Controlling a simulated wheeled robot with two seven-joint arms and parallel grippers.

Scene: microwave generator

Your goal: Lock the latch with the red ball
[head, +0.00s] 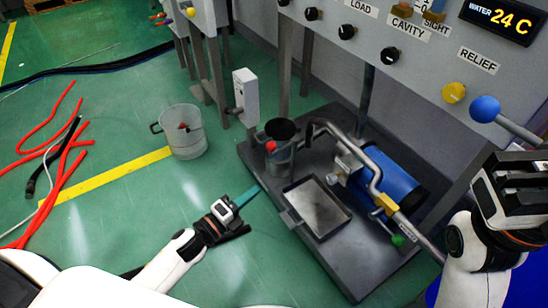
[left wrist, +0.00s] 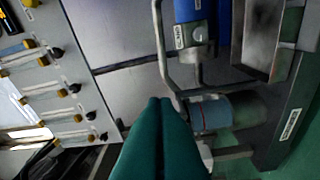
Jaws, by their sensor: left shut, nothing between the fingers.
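A small red ball (head: 270,146) shows at the front of a grey metal cylinder (head: 281,155) with a dark open top, on the dark platform. The latch part behind the ball is too small to make out. My left gripper (head: 248,196) has teal fingers, shut and empty, low in front of the platform's left edge, apart from the ball. The shut fingers also show in the left wrist view (left wrist: 160,104), pointing towards the pipes; the red ball is not clear there. My right gripper (head: 515,185) is at the right edge; its fingers cannot be made out.
A bent pipe (head: 345,140), blue cylinder (head: 385,182) and metal tray (head: 318,207) occupy the platform (head: 335,262). A clear bucket (head: 185,140) with a red item stands left. A blue-ball lever (head: 485,108) juts out at right. Red hoses (head: 62,170) lie on the green floor.

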